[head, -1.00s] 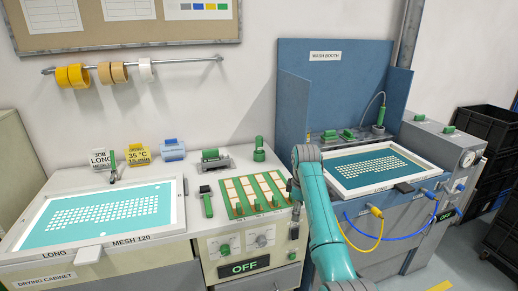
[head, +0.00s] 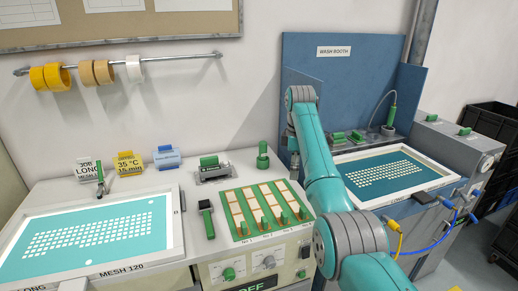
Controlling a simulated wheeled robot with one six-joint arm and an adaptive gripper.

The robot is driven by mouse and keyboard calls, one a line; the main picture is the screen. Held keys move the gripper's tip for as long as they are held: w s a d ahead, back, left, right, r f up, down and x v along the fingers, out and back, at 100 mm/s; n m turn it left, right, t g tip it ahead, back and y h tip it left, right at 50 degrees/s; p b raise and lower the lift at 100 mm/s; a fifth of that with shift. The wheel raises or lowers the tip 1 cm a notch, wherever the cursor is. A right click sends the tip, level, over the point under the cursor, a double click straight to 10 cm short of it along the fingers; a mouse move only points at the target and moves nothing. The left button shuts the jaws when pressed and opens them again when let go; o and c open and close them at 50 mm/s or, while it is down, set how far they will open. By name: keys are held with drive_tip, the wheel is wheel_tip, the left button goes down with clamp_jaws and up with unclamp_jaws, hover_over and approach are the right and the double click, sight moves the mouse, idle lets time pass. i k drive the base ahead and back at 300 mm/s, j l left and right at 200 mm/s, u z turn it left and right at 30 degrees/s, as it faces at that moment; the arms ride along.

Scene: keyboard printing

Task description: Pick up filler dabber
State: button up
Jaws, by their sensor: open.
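No label marks the filler dabber, and I cannot tell for sure which tool it is. A slim green-gripped tool (head: 102,181) stands in a small holder behind the left screen. A short upright green-handled piece (head: 263,156) stands at the back of the bench, behind the tray of samples. My gripper (head: 294,168) is mostly hidden by my own teal arm; only a dark sliver shows along the arm's left side, near the bench's right end. It is right of the upright green-handled piece. I see nothing held in it.
The left screen frame (head: 172,243) lies on the bench. A green tray (head: 236,233) holds cream samples with green grips. A black-and-green tool (head: 207,218) lies beside it. The wash booth (head: 345,80) and a second screen frame (head: 452,178) stand at right. Tape rolls hang on the wall.

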sight(263, 145)
drive_tip(key=i+j, duration=0.25)
drive_tip(key=i, duration=0.25)
drive_tip(key=i+j, duration=0.2)
drive_tip(key=i, duration=0.3)
drive_tip(key=j, duration=0.3)
drive_tip(key=i, duration=0.05)
